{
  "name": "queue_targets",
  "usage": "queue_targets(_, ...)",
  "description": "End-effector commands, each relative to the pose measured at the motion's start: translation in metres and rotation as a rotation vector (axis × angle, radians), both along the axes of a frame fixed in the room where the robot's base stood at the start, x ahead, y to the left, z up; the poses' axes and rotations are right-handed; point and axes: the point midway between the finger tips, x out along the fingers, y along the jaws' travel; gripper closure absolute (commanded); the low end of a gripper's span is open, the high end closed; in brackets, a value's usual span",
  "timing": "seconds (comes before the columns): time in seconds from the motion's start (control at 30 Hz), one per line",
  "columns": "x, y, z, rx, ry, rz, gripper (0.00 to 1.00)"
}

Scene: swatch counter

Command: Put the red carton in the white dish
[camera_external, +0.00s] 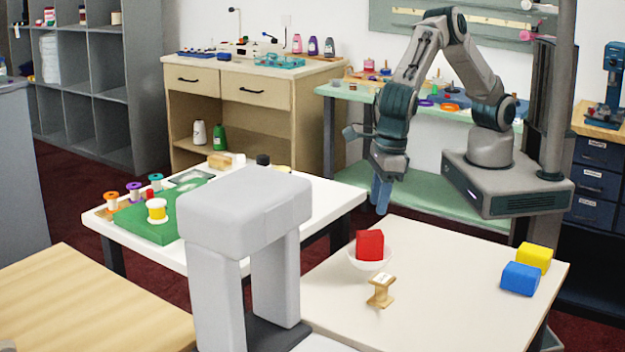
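The red carton (369,244) sits in the white dish (364,264) near the back left of the cream counter, its upper part standing above the rim. The lower part of the carton is hidden by the dish wall. My gripper (381,198) points down above and behind the dish, apart from the carton. Its blue fingers look empty, but they overlap from this side and I cannot tell whether they are open or shut.
A blue block (520,279) and a yellow block (535,257) stand at the right of the counter (450,300). A grey arch-shaped object (245,215) fills the foreground. The counter's middle is clear.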

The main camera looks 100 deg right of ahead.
Motion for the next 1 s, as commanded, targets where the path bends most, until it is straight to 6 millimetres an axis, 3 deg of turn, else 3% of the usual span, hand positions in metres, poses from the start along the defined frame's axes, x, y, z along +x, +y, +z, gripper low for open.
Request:
queue_targets(0.23,0.001,-0.006,0.005,0.003,-0.004,-0.031,0.60)
queue_targets(0.37,0.002,-0.038,0.026,0.018,-0.021,-0.198,0.60)
queue_targets(0.67,-0.022,-0.176,0.093,0.118,-0.080,-0.974,0.60)
queue_targets(0.87,-0.064,-0.266,0.120,0.224,-0.110,-1.539,0.60)
queue_targets(1.0,-0.104,-0.320,0.129,0.316,-0.116,-1.941,0.60)
